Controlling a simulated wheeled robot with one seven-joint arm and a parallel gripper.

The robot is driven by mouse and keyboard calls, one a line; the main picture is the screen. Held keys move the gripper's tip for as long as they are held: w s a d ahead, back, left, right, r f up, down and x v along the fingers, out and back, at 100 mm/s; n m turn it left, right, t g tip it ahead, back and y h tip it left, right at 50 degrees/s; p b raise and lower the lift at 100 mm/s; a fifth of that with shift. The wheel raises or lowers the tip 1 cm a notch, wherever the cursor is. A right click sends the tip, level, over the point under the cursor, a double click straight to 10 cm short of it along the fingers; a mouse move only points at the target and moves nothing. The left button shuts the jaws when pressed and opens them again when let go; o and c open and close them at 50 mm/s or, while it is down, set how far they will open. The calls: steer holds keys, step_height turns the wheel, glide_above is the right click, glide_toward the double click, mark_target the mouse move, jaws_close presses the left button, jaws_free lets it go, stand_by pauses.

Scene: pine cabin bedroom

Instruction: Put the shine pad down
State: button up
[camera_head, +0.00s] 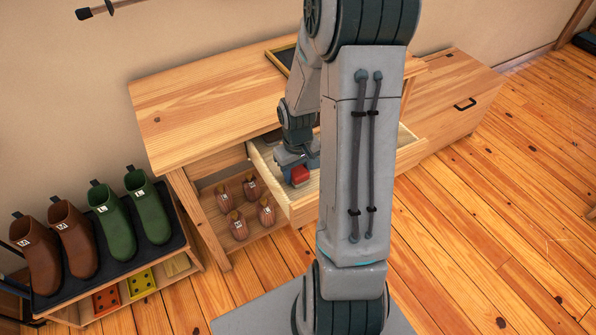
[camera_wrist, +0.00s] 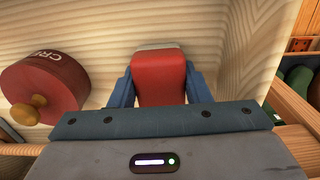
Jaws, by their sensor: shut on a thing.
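The shine pad (camera_head: 300,174) is a small red block with a grey end. My gripper (camera_head: 296,163) is shut on it, inside the pulled-out drawer (camera_head: 258,167) of the wooden bench. In the wrist view the pad (camera_wrist: 159,78) sits between the two blue fingers of my gripper (camera_wrist: 160,85), above or on the drawer's pale wood floor (camera_wrist: 100,20). I cannot tell whether the pad touches that floor. My arm hides part of the drawer in the head view.
A dark red round tin (camera_wrist: 45,85) lettered "CRE" lies left of the pad in the wrist view. Several shoe trees (camera_head: 237,222) stand on the shelf below the drawer. Brown boots (camera_head: 72,240) and green boots (camera_head: 112,222) stand on a rack at left.

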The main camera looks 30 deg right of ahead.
steer(key=shift+f, duration=0.2)
steer(key=o, duration=1)
steer(key=shift+r, duration=0.15)
